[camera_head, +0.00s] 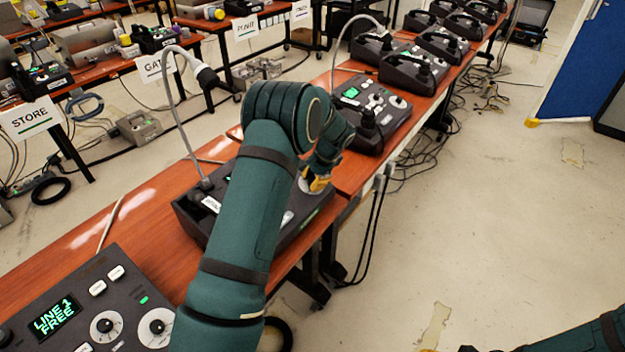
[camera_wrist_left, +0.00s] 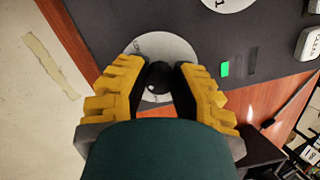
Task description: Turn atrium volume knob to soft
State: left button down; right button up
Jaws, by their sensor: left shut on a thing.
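My left gripper (camera_head: 317,184) reaches down onto the right end of a dark paging console (camera_head: 190,215) on the near table. In the left wrist view its yellow-padded fingers (camera_wrist_left: 158,92) are closed on both sides of a round black knob (camera_wrist_left: 158,74). The knob sits on a pale grey dial disc (camera_wrist_left: 185,50) with small markings I cannot read. The fingers hide part of the disc. No atrium label is readable. My right arm shows at the bottom right of the head view; only dark bits of its gripper (camera_head: 468,348) show at the edge.
A console (camera_head: 60,270) reading "LINE 1 FREE" stands at the lower left, and another console (camera_head: 365,110) stands beyond my arm. A gooseneck microphone (camera_head: 205,77) rises behind my left arm.

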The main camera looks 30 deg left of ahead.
pick_arm(q)
jog(key=shift+s+f+n, duration=0.1)
jog(key=shift+n, duration=0.9)
jog(key=c, duration=0.7)
grip_release()
jog(key=shift+c, duration=0.2)
jog(key=v, duration=1.2)
jog(key=shift+a, duration=0.15)
